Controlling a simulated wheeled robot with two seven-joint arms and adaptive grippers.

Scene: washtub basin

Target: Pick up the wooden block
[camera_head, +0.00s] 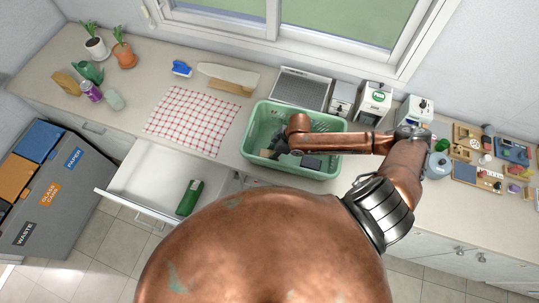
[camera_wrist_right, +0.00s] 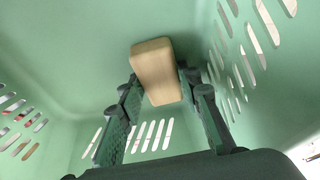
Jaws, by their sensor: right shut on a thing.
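The wooden block (camera_wrist_right: 154,70) is pale tan with rounded edges. In the right wrist view it sits between the two green-padded fingers of my right gripper (camera_wrist_right: 160,84), which is shut on it inside the green basin (camera_wrist_right: 90,35). In the head view my right arm reaches over the basin (camera_head: 249,150), and the right gripper (camera_head: 283,148) is down inside it, partly hidden by the arm. I cannot pick out the block in the head view. My left gripper is not in view.
An open drawer (camera_head: 150,182) holds a green item (camera_head: 190,197). Small parts on boards (camera_head: 475,170) fill the right counter.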

